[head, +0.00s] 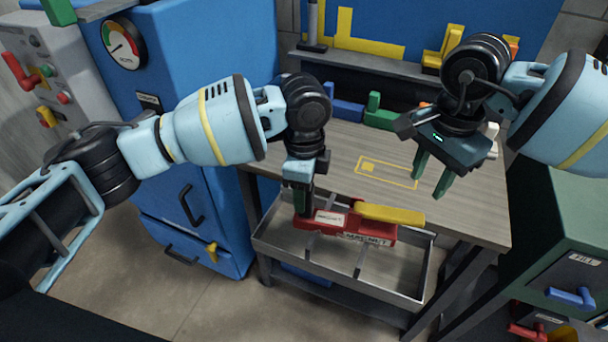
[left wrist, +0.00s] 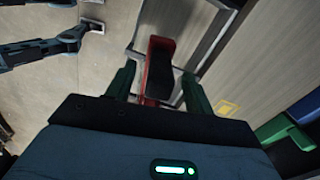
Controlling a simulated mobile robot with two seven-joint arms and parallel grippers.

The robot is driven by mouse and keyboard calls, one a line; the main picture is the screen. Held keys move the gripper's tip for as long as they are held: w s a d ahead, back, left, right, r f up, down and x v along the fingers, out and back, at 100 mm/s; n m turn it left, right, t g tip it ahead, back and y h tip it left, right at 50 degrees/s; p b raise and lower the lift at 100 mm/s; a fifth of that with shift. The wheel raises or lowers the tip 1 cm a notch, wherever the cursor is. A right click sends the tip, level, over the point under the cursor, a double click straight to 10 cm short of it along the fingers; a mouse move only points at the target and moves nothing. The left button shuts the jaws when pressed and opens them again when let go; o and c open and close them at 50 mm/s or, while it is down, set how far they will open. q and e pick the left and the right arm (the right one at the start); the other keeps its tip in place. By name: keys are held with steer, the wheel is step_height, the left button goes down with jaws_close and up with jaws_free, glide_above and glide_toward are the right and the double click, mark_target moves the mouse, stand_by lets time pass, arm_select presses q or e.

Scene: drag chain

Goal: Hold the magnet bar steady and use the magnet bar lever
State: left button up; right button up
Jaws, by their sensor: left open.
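The red magnet bar (head: 330,222) lies over the grey metal tray at the table's front side. Its yellow lever (head: 390,214) runs along the right part of its top. My left gripper (head: 303,206) points down at the bar's left end. In the left wrist view, the magnet bar (left wrist: 160,52) shows between the two open green fingers of the left gripper (left wrist: 157,77), with a gap on each side. My right gripper (head: 432,175) is open and empty, above the table to the upper right of the lever. The bar's left end is partly hidden by my left gripper.
The metal tray (head: 272,238) with dividers hangs at the table front. The wooden table (head: 345,145) has a yellow outline and is mostly clear. Green and blue blocks (head: 378,115) stand at its back. A blue cabinet (head: 200,60) is left, a green drawer unit (head: 560,235) right.

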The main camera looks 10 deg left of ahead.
arm_select(q)
steer(key=shift+f, duration=1.95)
